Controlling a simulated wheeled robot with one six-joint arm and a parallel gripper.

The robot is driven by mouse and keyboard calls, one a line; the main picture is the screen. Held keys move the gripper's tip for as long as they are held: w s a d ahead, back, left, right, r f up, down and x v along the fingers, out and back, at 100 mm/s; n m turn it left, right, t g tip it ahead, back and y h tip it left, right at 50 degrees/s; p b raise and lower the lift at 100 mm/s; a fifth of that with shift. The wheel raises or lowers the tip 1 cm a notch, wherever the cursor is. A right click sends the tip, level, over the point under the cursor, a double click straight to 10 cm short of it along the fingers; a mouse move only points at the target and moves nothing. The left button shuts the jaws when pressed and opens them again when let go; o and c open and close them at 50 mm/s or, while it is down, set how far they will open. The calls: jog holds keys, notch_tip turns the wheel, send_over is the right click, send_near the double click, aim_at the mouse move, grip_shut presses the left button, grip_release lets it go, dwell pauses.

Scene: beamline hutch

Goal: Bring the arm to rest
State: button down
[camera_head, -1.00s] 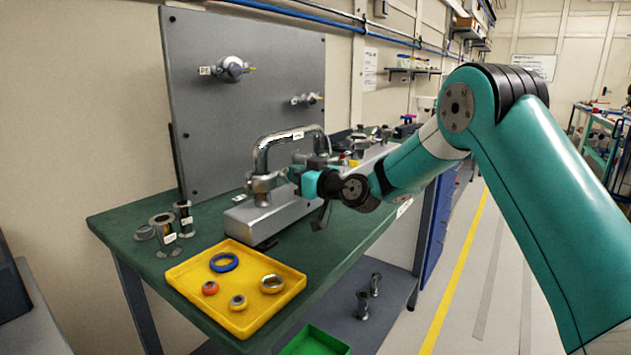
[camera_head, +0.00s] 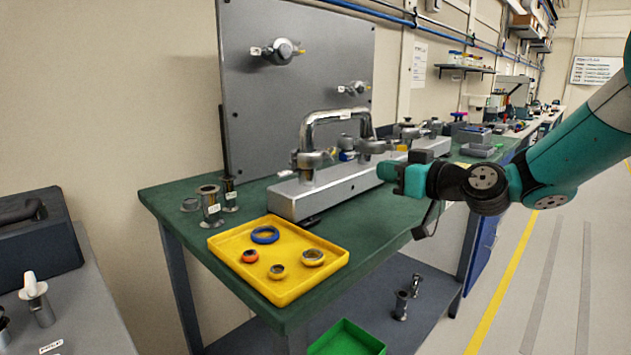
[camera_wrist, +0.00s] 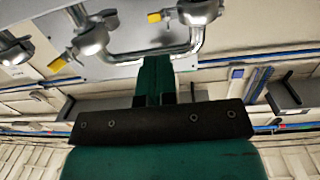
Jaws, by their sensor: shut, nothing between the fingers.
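My arm reaches in from the right in the head view. My gripper (camera_head: 388,172) points left and hangs in the air at the right side of the green bench (camera_head: 375,235). It is shut and holds nothing. In the picture it stands to the right of the bent metal pipe (camera_head: 338,116) on the grey block (camera_head: 325,192), with a small visible gap. The wrist view shows the closed teal fingers (camera_wrist: 158,78) in the middle, with the pipe (camera_wrist: 150,50) and metal fittings beyond them.
A yellow tray (camera_head: 228,257) with several rings sits on the bench's front left. Metal fittings (camera_head: 212,207) stand behind it. A grey panel (camera_head: 300,90) rises at the back. A green bin (camera_head: 347,340) is below. Open floor (camera_head: 560,290) lies at the right.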

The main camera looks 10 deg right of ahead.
jog(key=s+a+n+g, duration=0.2)
jog(key=s+a+g, duration=0.3)
jog(key=s+a, duration=0.3)
jog(key=s+d+f+m+g+h, duration=0.1)
jog(key=s+f+g+h, duration=0.25)
jog(key=s, duration=1.05)
jog(key=s+d+f+m+g+h, duration=0.1)
jog(key=s+f+g+h, duration=0.3)
jog(key=s, duration=1)
notch_tip(320, 180, up, 15)
jog(key=g+y+p, duration=0.1)
jog(key=p, duration=1.4)
jog(key=shift+w+d, duration=0.15)
jog(key=shift+w, duration=0.15)
jog(key=c, duration=1.8)
grip_release()
